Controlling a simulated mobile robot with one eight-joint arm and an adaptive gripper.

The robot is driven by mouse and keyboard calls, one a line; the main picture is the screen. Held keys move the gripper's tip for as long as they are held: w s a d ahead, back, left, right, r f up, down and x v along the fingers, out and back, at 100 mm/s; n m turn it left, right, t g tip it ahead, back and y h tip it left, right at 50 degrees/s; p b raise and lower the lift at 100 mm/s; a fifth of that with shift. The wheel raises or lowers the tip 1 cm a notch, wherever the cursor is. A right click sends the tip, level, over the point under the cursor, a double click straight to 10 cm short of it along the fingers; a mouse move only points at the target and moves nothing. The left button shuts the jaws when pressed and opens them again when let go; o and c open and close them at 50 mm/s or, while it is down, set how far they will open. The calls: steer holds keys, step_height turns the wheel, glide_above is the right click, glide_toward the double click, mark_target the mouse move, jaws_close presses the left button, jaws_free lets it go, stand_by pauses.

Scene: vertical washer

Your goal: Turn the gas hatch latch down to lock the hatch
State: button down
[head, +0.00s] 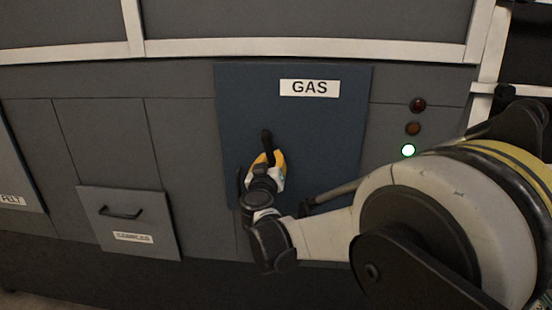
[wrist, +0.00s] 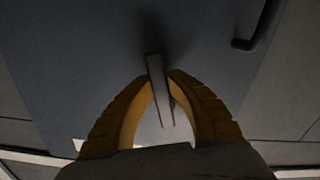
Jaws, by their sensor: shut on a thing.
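The gas hatch (head: 340,130) is a blue-grey panel with a white GAS label (head: 310,88), and it looks closed against the machine front. The latch (head: 267,140) is a dark bar standing nearly upright near the middle of the hatch. My gripper (head: 267,160) is at the latch, its yellow fingers partly hidden by my wrist. In the wrist view the tips of my gripper (wrist: 161,77) are closed on the latch (wrist: 155,68), which shows as a narrow grey bar between them. The latch's base is hard to make out.
A dark handle (head: 240,185) is at the hatch's lower left, also in the wrist view (wrist: 258,25). A samples drawer (head: 130,220) is further left. Indicator lights (head: 408,150) are to the right, the lowest lit. My arm covers the lower right.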

steer(key=shift+a+f+m, duration=0.1)
steer(key=shift+a+m, duration=0.4)
steer(key=shift+m, duration=0.4)
steer(key=shift+a+f+m, duration=0.1)
steer(key=shift+a+m, duration=0.35)
steer(key=shift+m, duration=0.45)
steer(key=c, duration=1.3)
jaws_free()
steer(key=s, duration=1.2)
steer(key=shift+a, duration=0.2)
